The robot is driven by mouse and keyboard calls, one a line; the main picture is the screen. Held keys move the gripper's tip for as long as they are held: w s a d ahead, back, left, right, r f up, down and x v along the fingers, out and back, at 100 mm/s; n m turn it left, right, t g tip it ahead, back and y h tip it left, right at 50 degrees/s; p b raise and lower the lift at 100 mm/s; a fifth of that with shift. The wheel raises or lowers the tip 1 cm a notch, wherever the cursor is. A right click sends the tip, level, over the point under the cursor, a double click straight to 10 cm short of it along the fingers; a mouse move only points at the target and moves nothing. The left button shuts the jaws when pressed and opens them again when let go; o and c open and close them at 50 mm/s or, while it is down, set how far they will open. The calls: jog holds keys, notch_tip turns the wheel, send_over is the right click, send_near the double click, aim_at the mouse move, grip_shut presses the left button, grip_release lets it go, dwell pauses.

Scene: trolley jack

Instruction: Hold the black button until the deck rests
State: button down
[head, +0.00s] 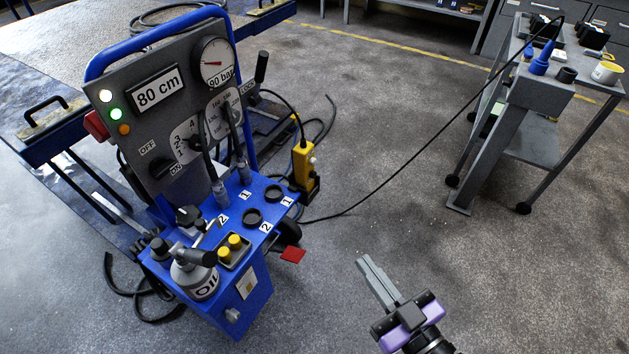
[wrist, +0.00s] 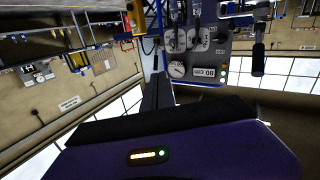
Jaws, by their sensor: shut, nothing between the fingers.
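A yellow hand pendant (head: 301,163) hangs at the right side of the blue control cart (head: 258,285), with a pale button on its side. Which part is the black button I cannot tell; black parts show low on the pendant. The deck (head: 165,55) is a large grey plate with blue edges at the upper left. The cart's display (head: 158,91) reads 80 cm, and shows upside down in the wrist view (wrist: 209,72). My gripper (head: 366,264) is shut and empty over the floor, right of and below the pendant, apart from everything.
The cart top carries levers, an oil can (head: 194,272), yellow buttons (head: 235,242) and black round fittings (head: 252,217). A pressure gauge (head: 216,62) sits on its panel. A black cable crosses the floor to a grey trolley (head: 530,145). The floor between is clear.

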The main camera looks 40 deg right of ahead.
aim_at(314, 175)
jog(key=w+d+f+n+h+b, duration=0.2)
jog(key=w+d+f+b, duration=0.1)
jog(key=w+d+f, duration=0.5)
jog(key=w+d+f+n+h+b, duration=0.2)
jog(key=w+d+f, duration=0.6)
jog(key=w+d, duration=0.4)
jog(key=shift+w+f+n+g+h+b, duration=0.15)
jog(key=shift+w+n+g+h+b, duration=0.2)
jog(key=shift+w+n+b, duration=0.65)
jog(key=shift+w, duration=0.15)
jog(key=w+a+p, duration=0.3)
jog(key=w, duration=0.5)
jog(key=shift+w, duration=0.25)
dwell(0.5)
jog(key=shift+w+a+p, duration=0.15)
jog(key=shift+w+p, duration=0.15)
jog(key=shift+p, duration=0.05)
